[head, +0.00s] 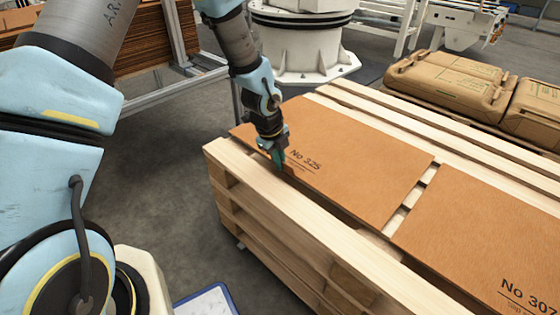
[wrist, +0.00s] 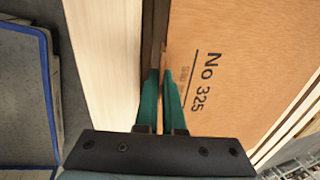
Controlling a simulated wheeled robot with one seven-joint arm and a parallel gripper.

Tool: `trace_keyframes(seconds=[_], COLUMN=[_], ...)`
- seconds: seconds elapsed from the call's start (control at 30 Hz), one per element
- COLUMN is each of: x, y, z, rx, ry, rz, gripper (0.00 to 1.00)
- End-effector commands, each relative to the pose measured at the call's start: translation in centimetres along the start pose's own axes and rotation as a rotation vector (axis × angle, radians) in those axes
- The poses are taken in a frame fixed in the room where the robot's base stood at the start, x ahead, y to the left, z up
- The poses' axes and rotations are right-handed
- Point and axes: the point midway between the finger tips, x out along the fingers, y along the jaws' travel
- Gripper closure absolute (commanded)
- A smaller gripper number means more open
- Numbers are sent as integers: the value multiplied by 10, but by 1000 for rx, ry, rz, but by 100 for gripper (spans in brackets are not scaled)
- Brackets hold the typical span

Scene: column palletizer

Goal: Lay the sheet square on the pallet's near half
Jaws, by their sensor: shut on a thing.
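A brown sheet marked "No 325" (head: 350,150) lies on the left part of the wooden pallet stack (head: 270,200), its long near edge a little behind the pallet's near edge board. My gripper (head: 279,165) is at that near edge, toward the sheet's left end. In the wrist view the green fingers (wrist: 163,90) are close together on the edge of the sheet (wrist: 215,60), beside the pale pallet board (wrist: 105,70). Whether the sheet rests fully on the slats is hard to tell.
A second brown sheet, marked "No 307" (head: 480,240), lies on the pallet to the right, with a narrow gap between the two. Brown packages (head: 450,82) stand behind the pallet. A blue-edged white panel (head: 208,302) is at the bottom. A white machine base (head: 300,45) stands behind.

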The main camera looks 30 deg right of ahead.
Motion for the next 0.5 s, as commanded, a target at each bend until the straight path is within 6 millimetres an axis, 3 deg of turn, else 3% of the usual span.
trace_keyframes(seconds=[0.5], x=[7], y=[2], z=[0], rx=[0], ry=[0], rz=[-1], gripper=[100])
